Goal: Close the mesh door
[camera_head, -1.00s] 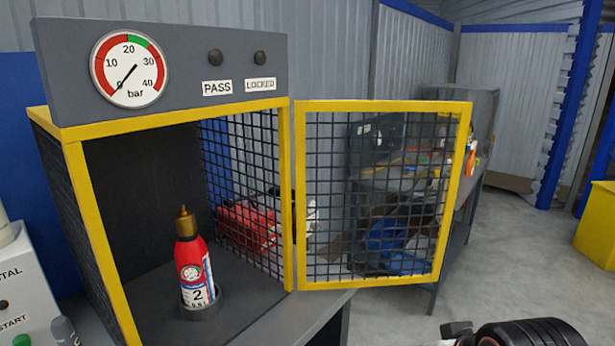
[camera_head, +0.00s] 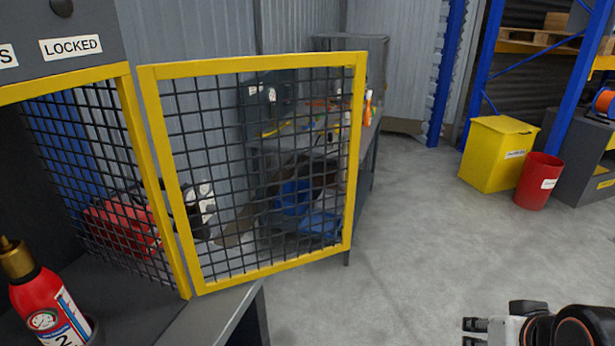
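The mesh door (camera_head: 356,150), a yellow frame with dark wire mesh, stands wide open in the head view, hinged at the right front post of the test cage (camera_head: 155,180).
A bench (camera_head: 368,160) with tools and blue items stands behind the door. A yellow bin (camera_head: 492,160) and a red bucket (camera_head: 538,182) stand at the right, by blue racking (camera_head: 452,75). The grey floor (camera_head: 420,235) between door and bins is clear.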

